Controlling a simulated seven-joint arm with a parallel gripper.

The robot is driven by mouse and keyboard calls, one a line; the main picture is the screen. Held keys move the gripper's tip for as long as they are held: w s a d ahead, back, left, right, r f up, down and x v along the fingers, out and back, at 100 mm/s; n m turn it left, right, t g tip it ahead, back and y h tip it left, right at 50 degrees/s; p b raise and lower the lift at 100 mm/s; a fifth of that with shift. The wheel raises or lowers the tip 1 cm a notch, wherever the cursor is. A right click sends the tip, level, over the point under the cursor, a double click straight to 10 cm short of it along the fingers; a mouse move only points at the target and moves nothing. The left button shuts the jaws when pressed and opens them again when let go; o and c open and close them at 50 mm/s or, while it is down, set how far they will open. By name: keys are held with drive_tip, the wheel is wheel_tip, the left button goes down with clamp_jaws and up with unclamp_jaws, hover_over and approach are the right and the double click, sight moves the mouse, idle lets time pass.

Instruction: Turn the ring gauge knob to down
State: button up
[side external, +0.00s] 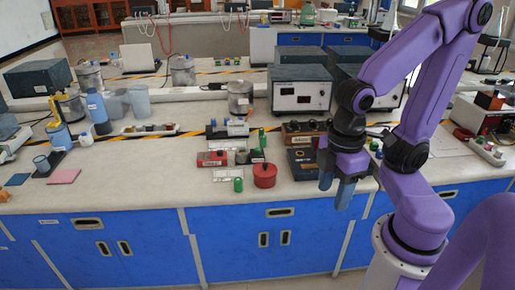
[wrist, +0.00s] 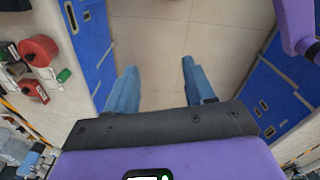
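I cannot tell for sure which part is the ring gauge knob. A red round piece with a small top (side external: 264,176) stands near the bench's front edge; it also shows at the left of the wrist view (wrist: 38,50). A red box (side external: 212,158) with a dark round part beside it lies to its left. My gripper (side external: 334,198) is right of these pieces, at the bench's front edge, pointing down. Its two blue fingers are apart and empty. In the wrist view the gripper (wrist: 160,66) has only floor between its fingers.
A dark labelled box (side external: 303,163) lies close to my gripper's left. White-fronted instruments (side external: 300,95) stand behind. Blue cabinets (side external: 95,250) are below the bench top. The front left bench surface is mostly clear.

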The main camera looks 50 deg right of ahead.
drive_tip(key=w+a+r+m, duration=0.25)
drive_tip(key=w+m, duration=0.55)
drive_tip(key=w, duration=0.6)
drive_tip(key=w+d+m, duration=0.3)
drive_tip(key=w+m, duration=0.4)
drive_tip(key=w, duration=0.6)
drive_tip(key=m, duration=1.6)
hover_over(258, 148)
wheel_tip(258, 148, down, 6)
drive_tip(key=f, duration=1.7)
drive_tip(key=shift+a, duration=0.2)
clamp_jaws()
